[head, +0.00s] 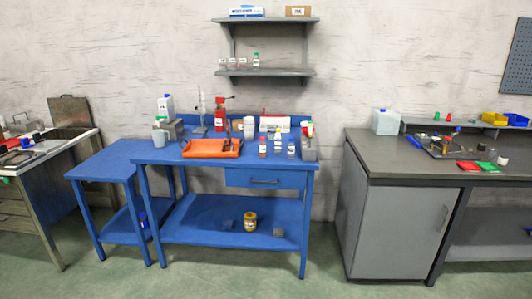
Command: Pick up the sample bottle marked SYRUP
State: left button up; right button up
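Several small bottles stand upright near the front right of the blue workbench (200,163). Neither of my grippers is in view.
A red bottle (219,121) and white containers stand behind. A grey cabinet (395,225) is at right. Green floor is clear in front.

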aim_at(262, 145)
jog(key=i+z, duration=0.1)
jog(key=i, duration=0.45)
jog(key=i+j+z, duration=0.1)
jog(key=i, duration=0.45)
